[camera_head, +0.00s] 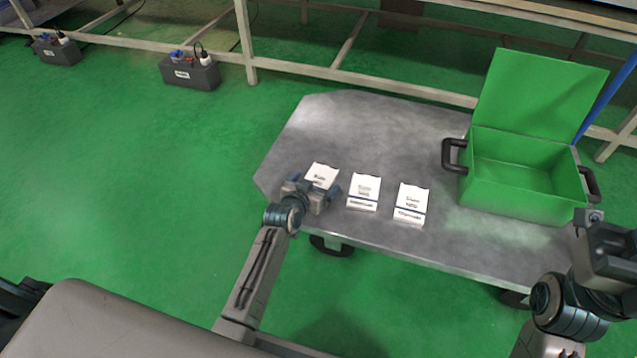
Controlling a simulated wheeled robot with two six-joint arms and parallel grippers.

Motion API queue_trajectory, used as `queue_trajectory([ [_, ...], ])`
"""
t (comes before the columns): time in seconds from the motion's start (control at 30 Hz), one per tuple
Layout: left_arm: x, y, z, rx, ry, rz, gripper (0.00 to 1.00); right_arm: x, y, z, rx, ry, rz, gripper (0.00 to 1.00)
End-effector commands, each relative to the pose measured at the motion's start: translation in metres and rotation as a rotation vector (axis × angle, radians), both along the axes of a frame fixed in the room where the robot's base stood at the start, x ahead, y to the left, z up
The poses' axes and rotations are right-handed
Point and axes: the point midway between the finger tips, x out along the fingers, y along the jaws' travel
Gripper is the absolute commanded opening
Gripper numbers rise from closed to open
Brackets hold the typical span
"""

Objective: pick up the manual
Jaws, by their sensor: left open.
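Three white manuals with dark print lie in a row on the grey table (390,130). The left manual (322,174) is partly hidden by my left gripper (314,192), which is open over its near edge. I cannot tell whether the fingers touch it. The middle manual (364,188) and the right manual (411,200) lie clear of the gripper. My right gripper (606,240) is at the right edge of the picture, near the table's front right corner; its fingers do not show clearly.
An open, empty-looking green box (520,200) with dark handles and a raised lid stands on the table's right side. The table behind the manuals is bare. A frame rail (330,72) runs behind the table, with dark boxes (190,73) on the green floor at the back left.

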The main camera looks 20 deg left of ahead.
Motion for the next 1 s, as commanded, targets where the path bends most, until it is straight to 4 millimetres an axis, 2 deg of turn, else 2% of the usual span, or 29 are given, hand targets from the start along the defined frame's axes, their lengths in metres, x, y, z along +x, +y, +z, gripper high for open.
queue_trajectory([
  [0.07, 0.0, 0.0, 0.0, 0.0, 0.0, 0.0, 0.96, 0.0, 0.0, 0.0, 0.002, 0.001, 0.0, 0.36],
  [0.3, 0.0, 0.0, 0.0, 0.0, 0.0, 0.0, 0.49, 0.0, 0.0, -0.001, 0.003, 0.007, 0.0, 0.36],
  [0.67, 0.0, 0.0, 0.005, 0.0, -0.001, 0.0, 0.48, 0.0, 0.0, 0.002, -0.005, 0.007, 0.001, 0.36],
  [1.0, -0.003, -0.001, 0.042, 0.0, 0.0, -0.001, 0.48, -0.002, 0.001, 0.013, -0.031, 0.037, 0.013, 0.36],
])
